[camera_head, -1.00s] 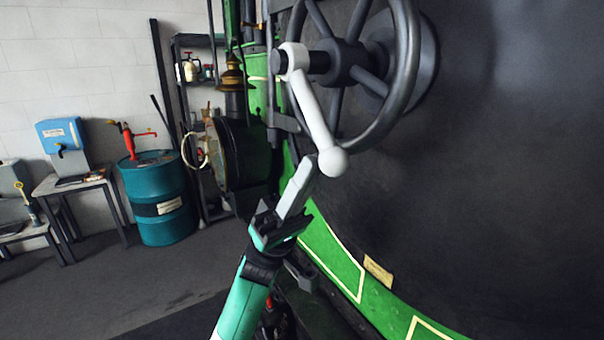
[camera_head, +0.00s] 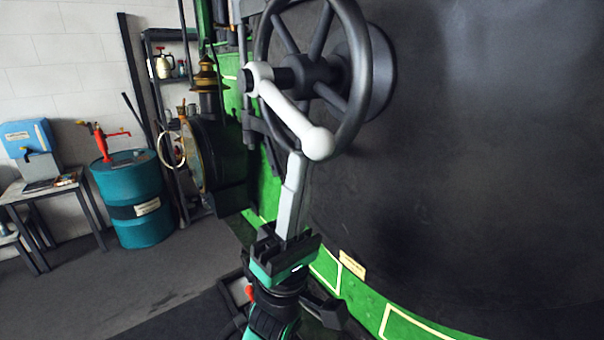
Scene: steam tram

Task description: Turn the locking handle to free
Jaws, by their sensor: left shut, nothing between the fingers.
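The locking handle (camera_head: 288,112) is a pale grey lever with a ring at its hub and a round ball at its end. It sits on a dark shaft in front of a dark spoked handwheel (camera_head: 353,112) on the black smokebox door (camera_head: 480,170). The lever points down and to the right from its hub. My left gripper (camera_head: 297,158) comes up from below, its grey fingers shut with nothing between them. Its fingertips are at the underside of the ball end; whether they touch it I cannot tell. My right gripper is out of view.
A green rim (camera_head: 383,314) with cream lines runs along the door's lower edge. At the left stand a teal drum (camera_head: 133,200) with a red pump, a small table (camera_head: 45,190) with a blue box, and a dark shelf (camera_head: 165,36). Open floor lies between.

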